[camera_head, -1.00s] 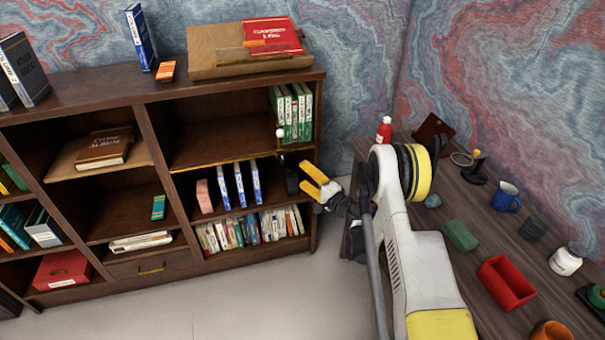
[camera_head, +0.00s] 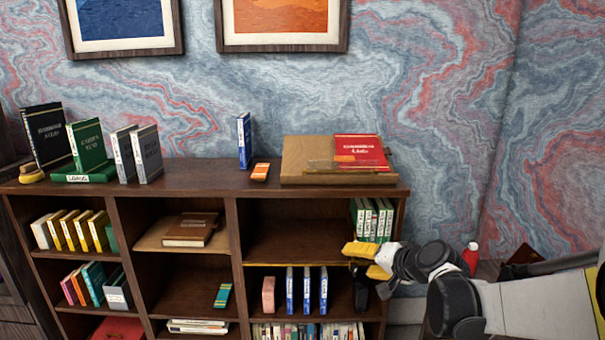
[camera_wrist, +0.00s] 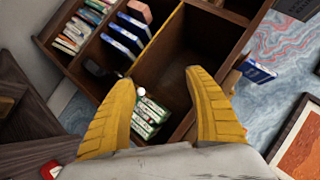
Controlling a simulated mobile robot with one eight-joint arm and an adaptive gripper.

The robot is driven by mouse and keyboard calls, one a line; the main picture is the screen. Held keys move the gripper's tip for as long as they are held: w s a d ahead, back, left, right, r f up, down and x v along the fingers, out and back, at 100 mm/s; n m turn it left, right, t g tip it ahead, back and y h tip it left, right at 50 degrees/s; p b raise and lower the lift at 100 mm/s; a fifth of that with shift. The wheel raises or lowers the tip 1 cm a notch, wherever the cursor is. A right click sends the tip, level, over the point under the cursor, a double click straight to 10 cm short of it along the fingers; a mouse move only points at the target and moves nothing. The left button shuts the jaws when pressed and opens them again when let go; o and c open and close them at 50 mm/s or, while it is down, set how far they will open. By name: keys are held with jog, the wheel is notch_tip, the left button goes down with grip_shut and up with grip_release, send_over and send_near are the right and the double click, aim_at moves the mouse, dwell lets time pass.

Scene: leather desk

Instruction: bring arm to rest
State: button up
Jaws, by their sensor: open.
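My gripper (camera_head: 362,260) has yellow fingers and is at the right end of the bookcase (camera_head: 170,200) in the head view, in front of its right side. In the wrist view my gripper (camera_wrist: 163,105) has its two yellow fingers spread wide with nothing between them. Beyond the fingers is an empty shelf compartment (camera_wrist: 185,60) with green-spined books (camera_wrist: 150,118) at its end. My arm reaches in from the right edge of the head view.
Blue books (camera_head: 306,290) stand on the shelf below. A red book (camera_head: 360,152) lies on a wooden board (camera_head: 300,170) on top of the bookcase. A red bottle (camera_head: 471,257) stands to the right of my gripper, partly behind my arm.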

jog(key=s+d+n+g+h, duration=0.1)
jog(key=s+d+n+h, duration=0.1)
jog(key=s, duration=1.3)
jog(key=s+d+n+g+h, duration=0.2)
jog(key=s+n+h, duration=0.1)
jog(key=s, duration=1.2)
jog(key=shift+s+h, duration=0.25)
jog(key=shift+h, duration=0.15)
jog(key=shift+r, duration=0.1)
